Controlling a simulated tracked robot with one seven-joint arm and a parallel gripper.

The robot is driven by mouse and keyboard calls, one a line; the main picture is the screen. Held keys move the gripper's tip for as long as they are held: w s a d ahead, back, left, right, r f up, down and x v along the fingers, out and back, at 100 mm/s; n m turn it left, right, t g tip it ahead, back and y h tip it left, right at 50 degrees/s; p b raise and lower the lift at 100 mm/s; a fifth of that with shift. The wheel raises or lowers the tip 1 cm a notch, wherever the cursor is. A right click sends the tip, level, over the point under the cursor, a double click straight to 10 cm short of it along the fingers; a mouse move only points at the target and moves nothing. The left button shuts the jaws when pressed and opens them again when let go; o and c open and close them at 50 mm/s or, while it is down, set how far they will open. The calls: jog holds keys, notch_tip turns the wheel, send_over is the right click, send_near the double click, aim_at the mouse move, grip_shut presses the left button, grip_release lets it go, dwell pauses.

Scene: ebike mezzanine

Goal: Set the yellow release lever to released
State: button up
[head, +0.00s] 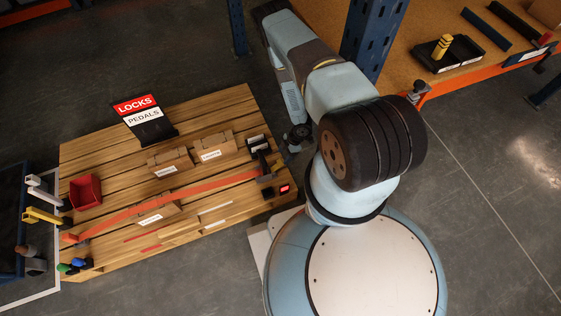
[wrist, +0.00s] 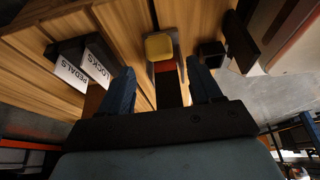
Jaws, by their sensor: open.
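The yellow release lever (wrist: 159,46) shows in the wrist view as a yellow, rounded-square end, straight ahead of my gripper (wrist: 158,78). My gripper's two dark blue fingers are apart, one to each side below the yellow end in the picture, with nothing visibly held. A dark strip with an orange part runs from the lever down between the fingers. Touch cannot be told. In the head view an orange strap (head: 170,200) crosses the wooden pallet (head: 110,170) to a dark buckle (head: 264,163) at the right end. The lever's yellow end is not clear there, and its setting cannot be told.
A LOCKS/PEDALS sign (head: 143,118), cardboard boxes (head: 213,148) and a red bin (head: 86,191) stand on the pallet. Black blocks flank the lever, one at right (wrist: 212,52). A blue post (head: 375,40) and an orange-edged shelf (head: 480,72) are at upper right.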

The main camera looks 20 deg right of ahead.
aim_at(281, 160)
jog(key=shift+x, duration=2.95)
jog(key=shift+c, duration=0.2)
grip_shut()
